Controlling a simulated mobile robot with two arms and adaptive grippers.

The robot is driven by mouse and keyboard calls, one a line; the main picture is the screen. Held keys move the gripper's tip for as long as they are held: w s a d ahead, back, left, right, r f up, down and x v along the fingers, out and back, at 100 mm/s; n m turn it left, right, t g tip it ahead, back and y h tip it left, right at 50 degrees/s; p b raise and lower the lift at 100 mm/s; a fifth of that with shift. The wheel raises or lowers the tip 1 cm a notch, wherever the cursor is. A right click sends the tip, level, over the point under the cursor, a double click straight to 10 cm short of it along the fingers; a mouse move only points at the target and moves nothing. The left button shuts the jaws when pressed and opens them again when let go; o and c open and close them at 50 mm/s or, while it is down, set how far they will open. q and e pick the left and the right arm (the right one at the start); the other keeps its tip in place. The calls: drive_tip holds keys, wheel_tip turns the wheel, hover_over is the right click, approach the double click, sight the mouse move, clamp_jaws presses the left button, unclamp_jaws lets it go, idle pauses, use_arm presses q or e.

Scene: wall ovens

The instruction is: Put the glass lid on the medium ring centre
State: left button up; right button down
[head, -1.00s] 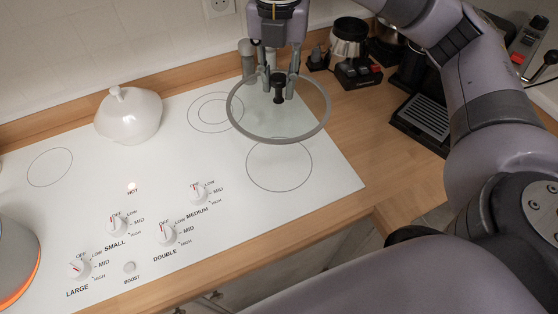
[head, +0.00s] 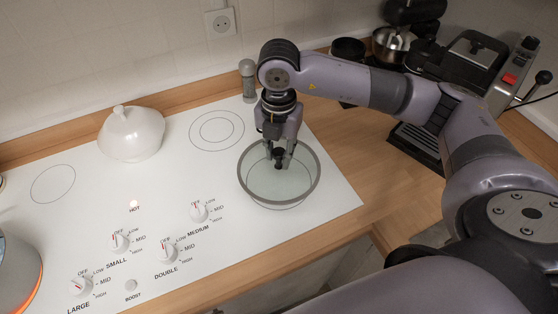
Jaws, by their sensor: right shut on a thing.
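The glass lid (head: 246,192) is a clear disc with a grey rim and a dark knob. My right gripper (head: 279,161) points down and is shut on the knob at the lid's middle. The lid is about level and lies over the medium ring (head: 276,209), the front right ring on the white hob. My left gripper is not in view.
A white lidded pot (head: 132,136) stands at the back left of the hob (head: 100,200). A double ring (head: 216,131) is bare behind the lid. A grey shaker (head: 248,80) stands at the back. Knobs line the front, and appliances stand at the right.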

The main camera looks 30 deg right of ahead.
sight(279, 165)
wheel_tip(279, 165, down, 4)
drive_tip(key=shift+f+p, duration=0.1)
drive_tip(key=shift+p, duration=0.35)
drive_tip(key=shift+f, duration=0.3)
drive_tip(key=shift+f, duration=0.15)
drive_tip(key=c, duration=1.3)
unclamp_jaws()
drive_tip(key=shift+c, duration=0.2)
